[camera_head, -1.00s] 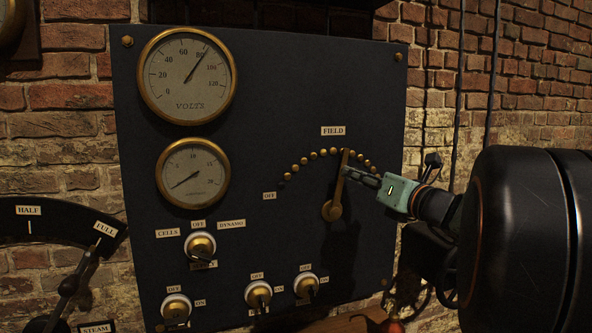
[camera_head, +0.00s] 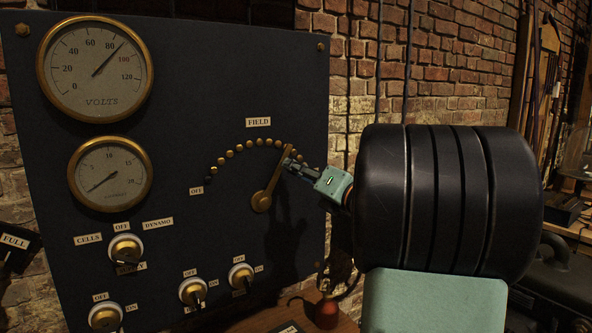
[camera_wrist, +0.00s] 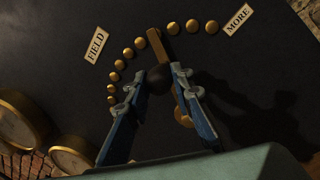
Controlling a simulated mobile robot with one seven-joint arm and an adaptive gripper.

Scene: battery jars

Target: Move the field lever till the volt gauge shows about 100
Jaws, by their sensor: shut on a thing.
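The field lever (camera_head: 268,188) is a brass arm on the dark panel, pivoted at its lower end and tilted right of upright, its tip among the arc of brass studs. My gripper (camera_head: 288,163) is shut on the lever's dark round knob. In the wrist view, the fingers (camera_wrist: 160,82) hold this knob (camera_wrist: 158,79) from both sides, in front of the brass lever (camera_wrist: 158,45). The volt gauge (camera_head: 95,85), at the panel's upper left, has its needle between 80 and 100, near 90.
A second gauge (camera_head: 110,175) below reads low. Several knob switches, such as the cells/dynamo one (camera_head: 125,247), sit along the lower panel. The FIELD label (camera_head: 258,122) is above the studs. The MORE label (camera_wrist: 239,19) marks the arc's far end.

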